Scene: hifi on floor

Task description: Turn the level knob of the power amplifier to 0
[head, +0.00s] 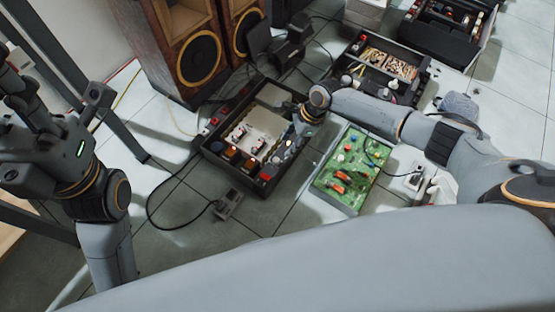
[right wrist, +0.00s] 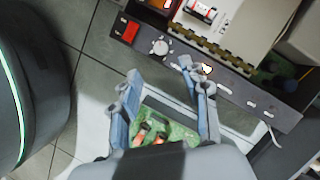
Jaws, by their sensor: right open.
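The power amplifier (head: 222,165) is an open black chassis on the tiled floor, with light inner parts and capacitors. In the right wrist view its dark front panel (right wrist: 233,88) carries a red switch (right wrist: 131,31) and a round pale knob (right wrist: 160,46) with marks around it. I take this knob for the level knob; its setting is too small to read. My right gripper (head: 290,144) is over the panel side of the amplifier. In the right wrist view its open fingers (right wrist: 160,76) are empty, just short of the knob. My left gripper (head: 28,105) is raised at the left, away from the amplifier.
A green circuit board (head: 347,172) lies right of the amplifier, below my right arm. Speakers (head: 200,60) stand behind it. Another open black chassis (head: 425,72) lies further back. A small grey box (head: 228,204) with a black cable lies in front, on mostly free tiles.

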